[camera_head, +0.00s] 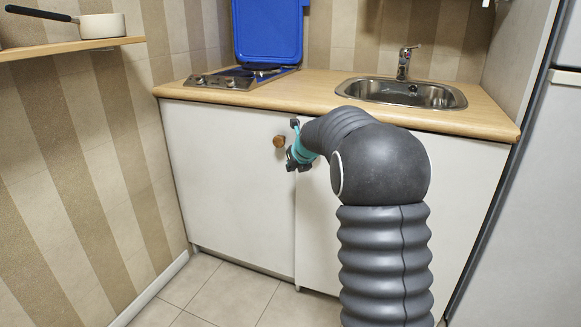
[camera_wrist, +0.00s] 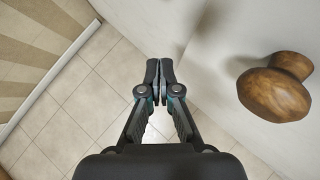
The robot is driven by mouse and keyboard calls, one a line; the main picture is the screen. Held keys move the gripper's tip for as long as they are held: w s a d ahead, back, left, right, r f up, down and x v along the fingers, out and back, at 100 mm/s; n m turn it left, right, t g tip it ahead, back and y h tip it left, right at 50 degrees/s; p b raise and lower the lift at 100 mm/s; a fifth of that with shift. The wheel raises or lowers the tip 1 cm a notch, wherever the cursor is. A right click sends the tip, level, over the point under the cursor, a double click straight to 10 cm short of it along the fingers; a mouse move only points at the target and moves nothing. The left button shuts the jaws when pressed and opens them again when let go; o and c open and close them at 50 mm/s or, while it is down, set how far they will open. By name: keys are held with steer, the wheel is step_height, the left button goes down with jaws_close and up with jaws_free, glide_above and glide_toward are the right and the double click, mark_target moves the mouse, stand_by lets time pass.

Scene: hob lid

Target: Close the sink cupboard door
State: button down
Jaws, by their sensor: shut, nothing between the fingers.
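The sink cupboard door (camera_head: 318,235) is the white front below the sink, right of the seam. My arm hides much of it, and I cannot tell whether it stands slightly ajar. My gripper (camera_head: 293,160) is in front of the cupboard near the seam, at about knob height. The wrist view shows the gripper (camera_wrist: 159,72) with its fingers together and nothing between them. A round wooden knob (camera_wrist: 274,90) on a white door face is to its right there, apart from the fingers; I cannot tell which door bears it.
The left cupboard door (camera_head: 225,190) looks shut and has a wooden knob (camera_head: 279,141). Above are the worktop (camera_head: 310,88), the sink (camera_head: 400,93), and the hob (camera_head: 235,78) with its blue lid (camera_head: 268,30) raised. Tiled floor (camera_head: 225,295) lies clear at front left.

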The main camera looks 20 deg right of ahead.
steer(key=shift+s+a, duration=0.1)
steer(key=s+a+r, duration=0.7)
steer(key=s, duration=0.2)
steer(key=s+f+n+g, duration=0.2)
steer(key=s+f+n, duration=0.3)
steer(key=n, duration=0.5)
steer(key=s+f+n+g, duration=0.2)
steer(key=s+n, duration=0.5)
steer(key=n, duration=0.3)
steer(key=s+a+n, duration=0.3)
steer(key=s+n, duration=1.2)
steer(key=s, duration=1.3)
steer(key=shift+a+r+t+h, duration=0.2)
steer(key=shift+t+h, duration=0.1)
